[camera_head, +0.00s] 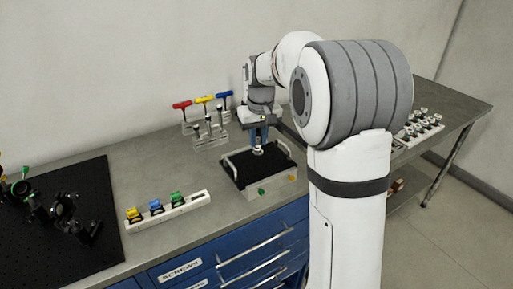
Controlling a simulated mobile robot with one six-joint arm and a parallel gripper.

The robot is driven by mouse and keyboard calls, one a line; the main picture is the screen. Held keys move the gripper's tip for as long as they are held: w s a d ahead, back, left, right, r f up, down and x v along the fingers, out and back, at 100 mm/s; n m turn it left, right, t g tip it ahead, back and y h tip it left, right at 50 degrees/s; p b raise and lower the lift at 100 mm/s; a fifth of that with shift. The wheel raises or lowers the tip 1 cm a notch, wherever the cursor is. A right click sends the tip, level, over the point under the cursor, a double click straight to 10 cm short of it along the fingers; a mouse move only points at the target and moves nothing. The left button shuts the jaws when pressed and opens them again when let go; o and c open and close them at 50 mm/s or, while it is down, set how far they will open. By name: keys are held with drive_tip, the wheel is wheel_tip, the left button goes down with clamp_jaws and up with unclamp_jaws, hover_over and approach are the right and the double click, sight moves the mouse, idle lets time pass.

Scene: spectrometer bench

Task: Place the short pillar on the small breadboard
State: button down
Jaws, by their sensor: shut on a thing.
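The small breadboard (272,177) is a black plate with a handle at each end, on a light box-like base near the bench's front edge. My gripper (258,143) points down over its back part and is shut on the short pillar (257,151). Only a small pale piece of the pillar shows below the fingers. I cannot tell whether its foot touches the black plate or hangs just above it.
A rack of metal posts (209,133) stands behind-left, with red, yellow and blue T-handled tools. A white strip (170,211) with yellow, blue and green parts lies left. A large black breadboard (62,250) with optics is far left. A tray of several parts (420,130) is right.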

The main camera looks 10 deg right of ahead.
sight(259, 141)
wheel_tip(259, 141, down, 4)
drive_tip(key=shift+r, duration=0.2)
drive_tip(key=c, duration=1.3)
unclamp_jaws()
drive_tip(key=shift+s, duration=0.1)
wheel_tip(259, 141, up, 12)
drive_tip(key=s, duration=0.2)
drive_tip(key=s+f, duration=0.5)
drive_tip(key=s, duration=0.8)
drive_tip(key=s+f+m+t, duration=0.1)
drive_tip(key=s+f, duration=0.3)
drive_tip(key=s, duration=0.9)
drive_tip(key=shift+s+a+f+m, duration=0.2)
drive_tip(key=shift+s+f+m, duration=0.1)
drive_tip(key=shift+s+f, duration=0.1)
